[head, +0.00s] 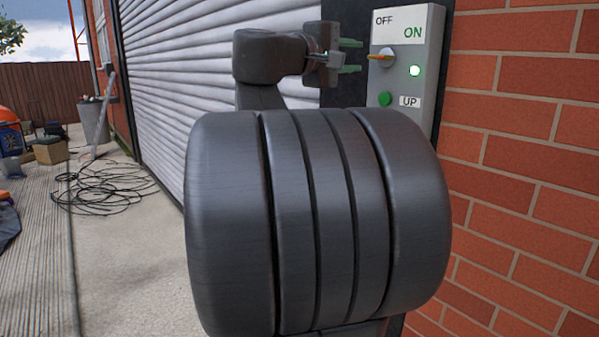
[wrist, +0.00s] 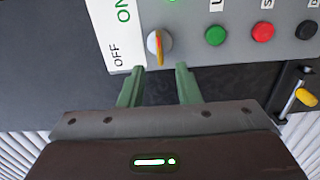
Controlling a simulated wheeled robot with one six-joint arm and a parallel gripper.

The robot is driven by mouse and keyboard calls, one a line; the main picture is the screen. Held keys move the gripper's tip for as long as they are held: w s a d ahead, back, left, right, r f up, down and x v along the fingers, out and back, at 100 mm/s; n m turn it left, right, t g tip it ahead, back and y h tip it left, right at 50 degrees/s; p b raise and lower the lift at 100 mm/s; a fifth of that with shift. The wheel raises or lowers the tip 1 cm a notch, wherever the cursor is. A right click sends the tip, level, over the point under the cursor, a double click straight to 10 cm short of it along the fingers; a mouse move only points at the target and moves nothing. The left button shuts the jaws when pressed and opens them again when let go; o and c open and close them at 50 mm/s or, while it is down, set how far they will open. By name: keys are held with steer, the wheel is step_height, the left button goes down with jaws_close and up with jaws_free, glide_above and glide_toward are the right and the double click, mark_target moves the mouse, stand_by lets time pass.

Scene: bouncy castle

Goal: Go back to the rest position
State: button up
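My gripper (head: 350,56) is at the upper middle of the head view, just left of a grey control box (head: 427,60). Its two green fingers are apart with nothing between them. In the wrist view my gripper (wrist: 160,85) points at the rotary knob (wrist: 159,44) between the OFF and ON labels. The fingertips are close to the knob but not around it. A green light (head: 414,71) is lit on the box. My dark arm hides much of the head view's middle.
The box is beside a red brick wall (head: 530,150) and a white roller shutter (head: 200,60). A green UP button (head: 385,99) is below the knob. A red button (wrist: 263,31) and a yellow-ended lever (wrist: 306,97) are to the right. Cables (head: 110,187) lie on the ground at left.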

mark_target(375, 57)
steer(key=v, duration=0.6)
steer(key=x, duration=1.3)
steer(key=shift+w+d, duration=0.1)
steer(key=shift+d, duration=0.15)
steer(key=shift+w+d+r+n+p, duration=0.2)
steer(key=shift+w+n+p, duration=0.1)
steer(key=shift+p, duration=0.4)
steer(key=n+p, duration=0.4)
steer(key=p, duration=0.1)
steer(key=n+p, duration=0.5)
steer(key=p, duration=0.1)
steer(key=shift+s+a+f+n+p, duration=0.1)
steer(key=shift+s+f+n+p, duration=0.05)
steer(key=shift+n+p, duration=0.15)
steer(key=shift+s, duration=0.1)
